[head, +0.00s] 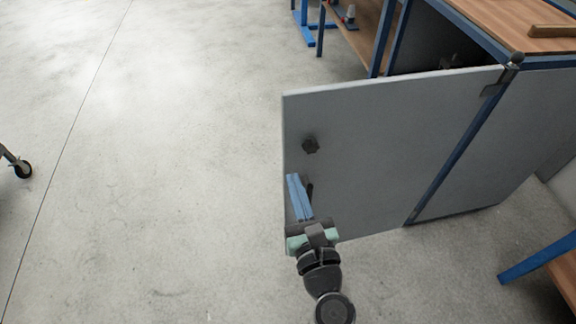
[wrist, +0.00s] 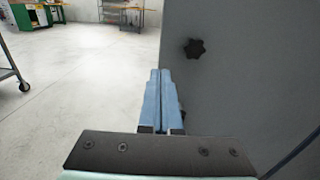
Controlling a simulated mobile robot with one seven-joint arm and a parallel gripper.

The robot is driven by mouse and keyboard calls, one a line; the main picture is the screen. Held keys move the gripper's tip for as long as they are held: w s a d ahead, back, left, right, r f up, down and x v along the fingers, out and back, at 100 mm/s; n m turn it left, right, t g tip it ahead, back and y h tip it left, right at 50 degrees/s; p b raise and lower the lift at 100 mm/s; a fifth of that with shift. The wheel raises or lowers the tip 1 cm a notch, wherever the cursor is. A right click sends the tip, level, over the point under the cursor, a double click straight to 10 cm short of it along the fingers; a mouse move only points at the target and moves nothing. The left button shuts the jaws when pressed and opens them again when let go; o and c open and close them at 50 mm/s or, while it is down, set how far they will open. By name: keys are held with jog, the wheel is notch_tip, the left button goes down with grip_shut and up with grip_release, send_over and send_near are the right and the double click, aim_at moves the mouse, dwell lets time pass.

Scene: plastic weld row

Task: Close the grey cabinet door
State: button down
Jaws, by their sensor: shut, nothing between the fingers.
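The grey cabinet door (head: 380,150) stands swung open, hinged at its right edge on the blue-framed cabinet (head: 500,150). A dark star-shaped knob (head: 310,145) sits near its free left edge. In the wrist view the door (wrist: 260,80) fills the right side, with the knob (wrist: 194,48) above and right of the fingers. My gripper (head: 294,177) is shut and empty, in front of the door's outer face, below the knob and near the free edge. Its blue fingers also show in the wrist view (wrist: 159,75). I cannot tell whether they touch the door.
The cabinet's wooden top (head: 510,20) carries a wooden piece (head: 553,31). A shelf (head: 355,35) with blue legs stands behind. Another blue-legged bench (head: 545,265) is at lower right. A cart wheel (head: 22,169) shows at far left. The concrete floor (head: 150,170) left of the door is clear.

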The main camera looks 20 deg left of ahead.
aim_at(285, 153)
jog(key=shift+b+x, duration=0.5)
jog(key=shift+x, duration=2.25)
